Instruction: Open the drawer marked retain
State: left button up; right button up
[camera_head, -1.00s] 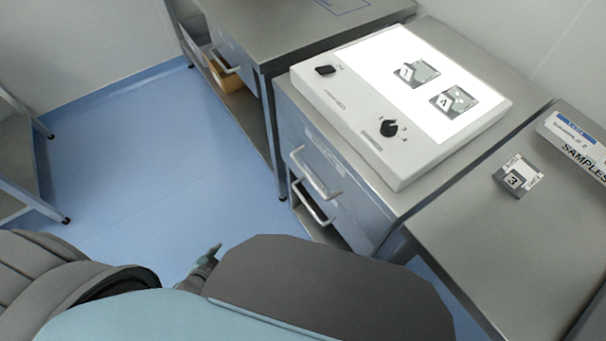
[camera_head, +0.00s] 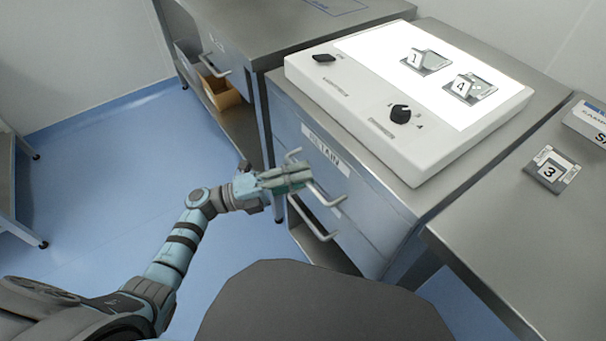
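The drawer marked RETAIN (camera_head: 370,208) is the top drawer of the steel cabinet under the light box, and it looks closed. Its white label (camera_head: 325,152) sits above a bar handle (camera_head: 328,198). My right gripper is not in view.
A second handle (camera_head: 316,222) sits lower on the same cabinet. A light box (camera_head: 345,95) with a knob and sample cards stands on top. Another cabinet with a drawer handle (camera_head: 212,68) stands behind left. A table (camera_head: 535,235) stands at right. Blue floor at left is clear.

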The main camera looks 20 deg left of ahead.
pick_arm(q)
jog(key=shift+w+d, duration=0.2)
jog(key=shift+d, duration=0.2)
jog(key=shift+c, duration=0.2)
jog(key=shift+a, duration=0.1)
grip_shut()
